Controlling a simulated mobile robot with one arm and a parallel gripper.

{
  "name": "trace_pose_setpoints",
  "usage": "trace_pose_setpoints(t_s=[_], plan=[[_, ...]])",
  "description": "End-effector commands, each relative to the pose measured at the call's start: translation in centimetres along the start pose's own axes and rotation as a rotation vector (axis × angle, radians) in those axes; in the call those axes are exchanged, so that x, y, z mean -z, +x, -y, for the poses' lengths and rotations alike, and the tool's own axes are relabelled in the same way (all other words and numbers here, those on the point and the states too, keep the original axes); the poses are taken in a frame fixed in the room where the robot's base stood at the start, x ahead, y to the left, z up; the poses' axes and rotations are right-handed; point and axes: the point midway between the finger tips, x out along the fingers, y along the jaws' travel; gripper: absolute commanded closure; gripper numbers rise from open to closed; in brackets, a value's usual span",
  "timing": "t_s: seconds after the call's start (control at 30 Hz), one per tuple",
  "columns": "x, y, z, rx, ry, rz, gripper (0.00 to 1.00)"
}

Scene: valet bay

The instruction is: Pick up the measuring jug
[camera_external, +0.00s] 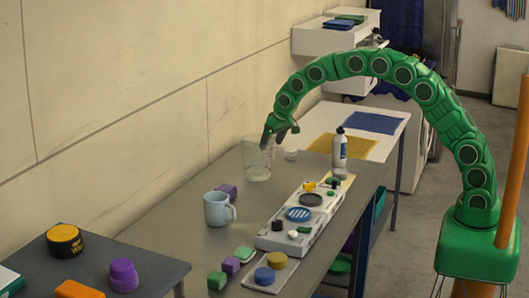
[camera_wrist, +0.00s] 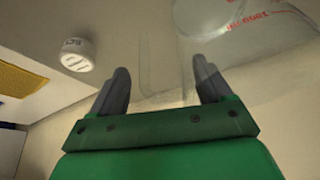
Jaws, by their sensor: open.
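The measuring jug (camera_external: 257,160) is clear and stands upright on the grey bench near the wall. In the wrist view the jug (camera_wrist: 245,35) is at the upper right, with red markings on its side. My gripper (camera_external: 281,137) is at the jug's upper right side in the external view. In the wrist view my gripper (camera_wrist: 160,68) has its two dark fingers apart. A faint clear strip, which looks like the jug's handle, shows between them; the right finger is partly seen through clear material. I cannot tell whether anything touches.
A small white round item (camera_external: 291,154) lies right of the jug; it shows in the wrist view (camera_wrist: 78,55). A white bottle (camera_external: 339,150) stands further right. A blue-grey mug (camera_external: 217,209), a purple block (camera_external: 228,190) and a long white tray (camera_external: 270,241) are nearer the camera.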

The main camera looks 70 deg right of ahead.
Motion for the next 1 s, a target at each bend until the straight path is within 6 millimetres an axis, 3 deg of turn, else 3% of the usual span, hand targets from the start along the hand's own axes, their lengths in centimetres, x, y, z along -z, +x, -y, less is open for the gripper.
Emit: trace_pose_setpoints(t_s=[0.07,0.53,1.0], plan=[[-0.01,-0.02,0.00,0.000,0.000,0.000,0.23],[-0.02,-0.03,-0.02,0.000,0.000,0.001,0.95],[0.13,-0.36,0.00,0.000,0.000,0.000,0.97]])
